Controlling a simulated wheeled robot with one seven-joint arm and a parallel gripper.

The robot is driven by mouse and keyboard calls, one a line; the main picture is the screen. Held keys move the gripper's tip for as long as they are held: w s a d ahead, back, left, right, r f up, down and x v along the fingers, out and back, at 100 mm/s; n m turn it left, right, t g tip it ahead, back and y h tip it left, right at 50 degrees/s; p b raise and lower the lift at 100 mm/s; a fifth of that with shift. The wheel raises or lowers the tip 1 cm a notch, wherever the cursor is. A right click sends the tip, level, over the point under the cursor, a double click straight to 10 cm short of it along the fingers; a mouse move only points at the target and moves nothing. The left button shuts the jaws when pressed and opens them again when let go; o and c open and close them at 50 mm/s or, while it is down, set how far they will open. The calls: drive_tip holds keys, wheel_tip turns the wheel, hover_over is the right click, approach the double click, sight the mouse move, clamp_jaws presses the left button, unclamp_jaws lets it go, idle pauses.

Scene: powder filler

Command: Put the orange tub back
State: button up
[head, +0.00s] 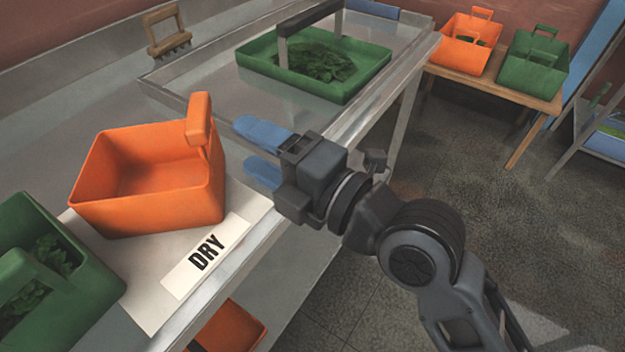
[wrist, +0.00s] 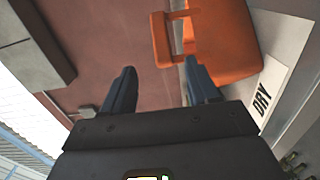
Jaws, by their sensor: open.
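In the head view an empty orange tub (head: 150,185) stands upright on a white sheet marked DRY (head: 205,254), on the metal counter at left. Its upright handle (head: 199,121) is at its right end. My gripper (head: 252,153) is open, its blue fingers pointing left toward the tub's handle, with a gap between. In the wrist view the gripper fingers (wrist: 160,88) are apart, with the orange handle (wrist: 178,36) just beyond them and the tub (wrist: 225,45) at upper right. Nothing is between the fingers.
A green tub with leaves (head: 50,270) stands at left front. A green tray of leaves (head: 315,65) sits in the metal basin behind. Another orange tub (head: 465,43) and a green tub (head: 533,62) stand on a wooden bench. An orange container (head: 230,328) is below the counter.

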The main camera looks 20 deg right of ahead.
drive_tip(key=s+d+f+m+h, duration=0.6)
drive_tip(key=s+d+f+m, duration=0.45)
drive_tip(key=s+d, duration=0.3)
drive_tip(key=s+d+m+h, duration=0.2)
drive_tip(key=s+m+h, duration=0.1)
drive_tip(key=s+m, duration=1.1)
drive_tip(key=s, duration=0.4)
drive_tip(key=shift+s+r+h, duration=0.3)
drive_tip(key=shift+s, duration=0.05)
